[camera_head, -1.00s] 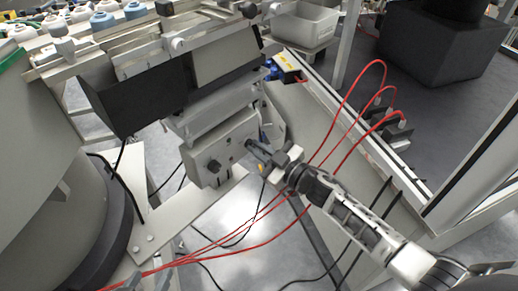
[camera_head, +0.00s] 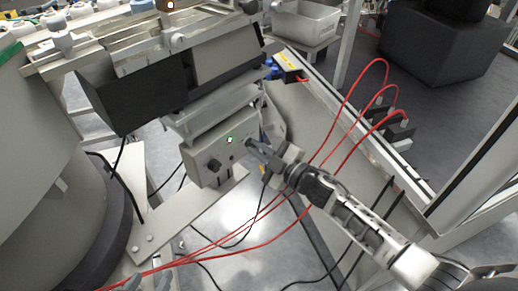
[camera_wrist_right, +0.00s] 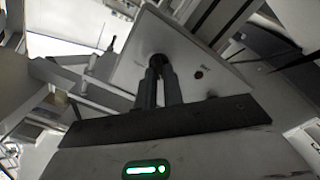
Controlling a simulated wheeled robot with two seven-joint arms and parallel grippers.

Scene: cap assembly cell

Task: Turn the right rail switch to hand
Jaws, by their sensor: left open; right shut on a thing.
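The control box (camera_head: 220,152) hangs under the rail machine in the head view, with a lit green lamp (camera_head: 230,140) on its front face. My right gripper (camera_head: 252,145) is at the right end of that face. In the right wrist view, its two fingers (camera_wrist_right: 159,66) are shut on the dark knob of the right rail switch (camera_wrist_right: 158,58). The fingers hide most of the knob, so I cannot read its position. My left gripper (camera_head: 147,282) is open and empty at the bottom left edge; only its fingertips show.
A second dark knob (camera_head: 214,165) sits on the left of the box face. Red cables (camera_head: 225,250) run below the box, and red hoses (camera_head: 350,90) arch at the right. A grey bin (camera_head: 305,22) stands behind. A dark red button (camera_wrist_right: 198,74) shows beside the switch.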

